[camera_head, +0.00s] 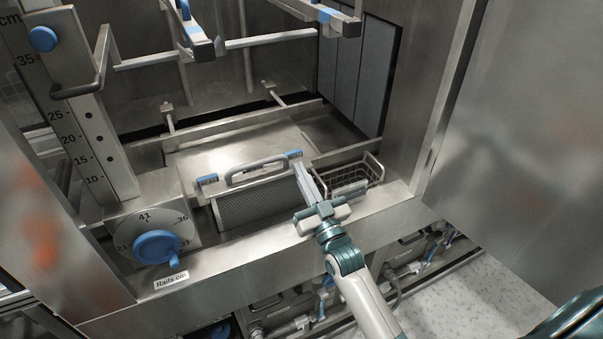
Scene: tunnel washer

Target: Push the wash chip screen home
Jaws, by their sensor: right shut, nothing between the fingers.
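The wash chip screen (258,205) is a perforated metal panel with a grey bar handle (257,170) along its top edge and a blue tab at each end. It sits in the washer's lower front, in front of a flat metal cover. I cannot tell how far in it sits. My right gripper (300,168) is shut and empty. Its fingers point away from me at the screen's right end, close to the right blue tab (294,154). I cannot tell whether they touch it. My left gripper is out of view.
A wire basket (348,178) sits just right of my gripper. A blue knob (157,247) on a numbered dial stands at the left. Blue-tipped rails (340,18) hang above. The open steel door (530,130) fills the right side. The front sill (250,250) runs below the screen.

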